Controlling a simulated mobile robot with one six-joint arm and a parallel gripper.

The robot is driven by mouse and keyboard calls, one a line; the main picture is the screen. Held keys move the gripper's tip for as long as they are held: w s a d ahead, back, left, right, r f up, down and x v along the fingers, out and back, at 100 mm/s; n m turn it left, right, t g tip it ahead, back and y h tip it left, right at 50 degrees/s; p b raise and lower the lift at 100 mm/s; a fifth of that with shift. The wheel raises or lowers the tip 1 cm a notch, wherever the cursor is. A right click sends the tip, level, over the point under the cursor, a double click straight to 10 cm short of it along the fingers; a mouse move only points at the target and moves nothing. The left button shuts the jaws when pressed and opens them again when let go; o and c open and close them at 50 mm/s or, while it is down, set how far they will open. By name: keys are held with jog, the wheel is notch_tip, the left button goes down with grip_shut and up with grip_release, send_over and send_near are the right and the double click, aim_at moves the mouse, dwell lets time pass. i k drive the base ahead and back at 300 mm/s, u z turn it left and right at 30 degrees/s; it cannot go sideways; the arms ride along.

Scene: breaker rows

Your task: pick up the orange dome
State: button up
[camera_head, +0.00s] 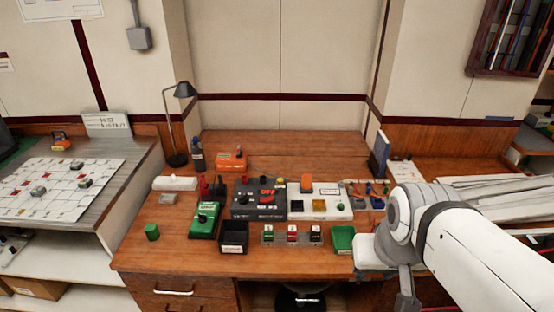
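A small orange piece (306,183) stands at the back left of a white panel (334,209) on the wooden desk. It is the likeliest orange dome, but it is too small here to tell if its top is rounded. My white arm (480,250) reaches in from the lower right, with its grey joint over the right side of the desk. I cannot make out any gripper fingers. Nothing of my arm touches the orange piece.
A dark panel (258,204) with a red OFF label adjoins the white panel. In front are a black bin (234,238), a row of small breakers (292,236) and a green tray (343,240). An orange box (231,161) and a lamp (183,92) stand behind.

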aim_at(306, 180)
jog(key=u, duration=0.35)
jog(key=i, duration=1.25)
jog(key=z, duration=0.25)
